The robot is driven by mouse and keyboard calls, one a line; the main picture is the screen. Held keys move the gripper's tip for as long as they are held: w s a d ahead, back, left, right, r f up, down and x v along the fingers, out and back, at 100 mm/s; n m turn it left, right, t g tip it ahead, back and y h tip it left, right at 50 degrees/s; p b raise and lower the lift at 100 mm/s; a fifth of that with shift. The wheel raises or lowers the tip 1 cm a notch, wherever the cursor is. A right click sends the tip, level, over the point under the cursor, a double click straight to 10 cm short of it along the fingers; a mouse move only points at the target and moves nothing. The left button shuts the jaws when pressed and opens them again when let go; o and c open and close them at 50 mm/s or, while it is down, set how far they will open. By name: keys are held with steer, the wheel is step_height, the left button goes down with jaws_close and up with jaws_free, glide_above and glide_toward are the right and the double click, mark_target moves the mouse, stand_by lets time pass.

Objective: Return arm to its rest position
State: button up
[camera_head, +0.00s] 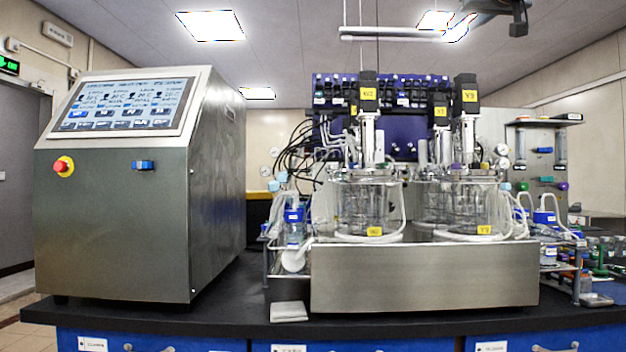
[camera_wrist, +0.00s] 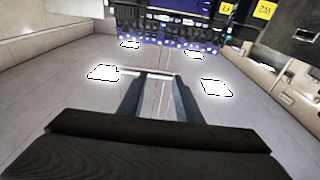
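My gripper (camera_wrist: 159,80) shows in the wrist view. Its two dark fingers stand apart with a clear gap, and only ceiling shows between them. It holds nothing. The wrist view looks toward the ceiling, with several bright ceiling panels (camera_wrist: 103,72) around the fingers. The blue rear panel of the bioreactors and yellow labels (camera_wrist: 264,9) show at its top edge. In the head view, a grey jointed piece (camera_head: 485,8) with a dark end hangs at the top right, above the bioreactors. I cannot tell for sure whether it is part of my arm.
A steel control cabinet (camera_head: 115,220) with a screen stands at the left. Bottles and racks crowd the right. The space above the cabinet looks clear.

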steer(key=w+a+f+g+y, duration=0.1)
steer(key=w+a+f+g, duration=0.3)
steer(key=f, duration=0.9)
steer(key=s+a+f+g+y, duration=0.15)
steer(key=a+f, duration=0.35)
steer(key=f, duration=0.9)
steer(key=s+a+f+g, duration=0.3)
steer(key=a+f, duration=0.1)
steer(key=f, duration=0.6)
steer(key=s+a+f+g, duration=0.2)
steer(key=s+a+f, duration=0.15)
steer(key=f, duration=0.75)
steer(key=s+a+f+n+g+h, duration=0.1)
steer(key=s+a+f+g, duration=0.25)
steer(key=s+f, duration=1.15)
steer(key=s+a+f+g+h, duration=0.15)
steer(key=s+f+g, duration=0.35)
steer(key=s+f, duration=0.95)
steer(key=d+r+m+p, duration=0.1)
steer(key=d+r+p, duration=0.4)
steer(key=p, duration=0.7)
steer(key=shift+s+r+p, duration=0.4)
steer(key=shift+s+r, duration=0.05)
steer(key=shift+r, duration=0.35)
